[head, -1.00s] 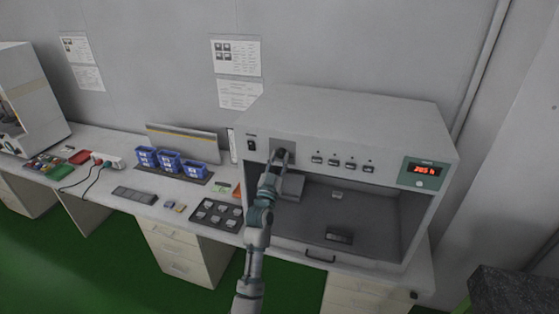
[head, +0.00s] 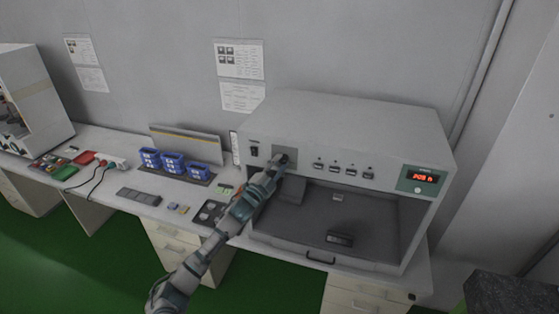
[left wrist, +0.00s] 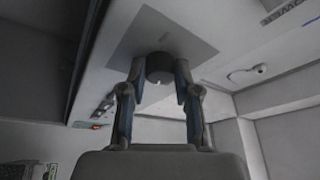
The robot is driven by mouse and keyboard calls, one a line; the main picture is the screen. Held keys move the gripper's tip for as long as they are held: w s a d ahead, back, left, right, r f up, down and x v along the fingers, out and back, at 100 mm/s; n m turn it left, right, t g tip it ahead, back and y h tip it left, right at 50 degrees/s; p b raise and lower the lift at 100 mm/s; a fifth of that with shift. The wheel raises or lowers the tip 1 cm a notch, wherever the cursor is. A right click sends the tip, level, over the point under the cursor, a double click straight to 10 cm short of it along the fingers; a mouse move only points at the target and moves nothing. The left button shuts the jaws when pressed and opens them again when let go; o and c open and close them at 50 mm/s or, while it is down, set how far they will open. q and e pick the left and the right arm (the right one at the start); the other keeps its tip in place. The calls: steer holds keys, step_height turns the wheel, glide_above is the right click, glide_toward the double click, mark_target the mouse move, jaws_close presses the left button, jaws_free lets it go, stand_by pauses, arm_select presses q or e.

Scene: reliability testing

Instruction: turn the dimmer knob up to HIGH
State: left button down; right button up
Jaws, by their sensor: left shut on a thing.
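The dimmer knob is a dark round knob on a grey square plate (head: 291,150) at the upper left of the white test box's front panel. In the left wrist view the knob (left wrist: 160,66) sits between the two fingers, with a small light mark on its face. My left gripper (head: 279,163) is at the panel and shut on the knob, one finger on each side; it also shows in the left wrist view (left wrist: 160,84). The gripper hides much of the knob in the head view, and no HIGH label is readable. My right gripper is not in view.
The box (head: 350,120) has a row of switches (head: 344,169), a red digital display (head: 425,178) and an open chamber below. Blue bins (head: 173,162) and a dark parts tray (head: 210,213) stand on the bench to the left.

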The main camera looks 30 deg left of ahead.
arm_select(q)
steer(key=m+p, duration=0.1)
steer(key=m+g+p, duration=0.1)
steer(key=m, duration=0.1)
steer(key=m+h+p, duration=0.1)
steer(key=p, duration=0.1)
steer(key=shift+a+r+g, duration=0.1)
steer(key=shift+r+g, duration=0.2)
steer(key=shift+m+g+p, duration=0.3)
steer(key=shift+m+p, duration=0.35)
steer(key=shift+m, duration=0.55)
steer(key=m+g, duration=0.1)
steer(key=m, duration=0.1)
steer(key=shift+m+p, duration=0.3)
steer(key=shift+m, duration=0.1)
steer(key=shift+f+m+g, duration=0.1)
steer(key=shift+m+g, duration=0.3)
steer(key=shift+m, duration=0.3)
steer(key=shift+f, duration=0.15)
steer(key=c, duration=0.9)
jaws_free()
steer(key=shift+c, duration=0.2)
steer(key=shift+o, duration=0.5)
steer(key=shift+w, duration=0.1)
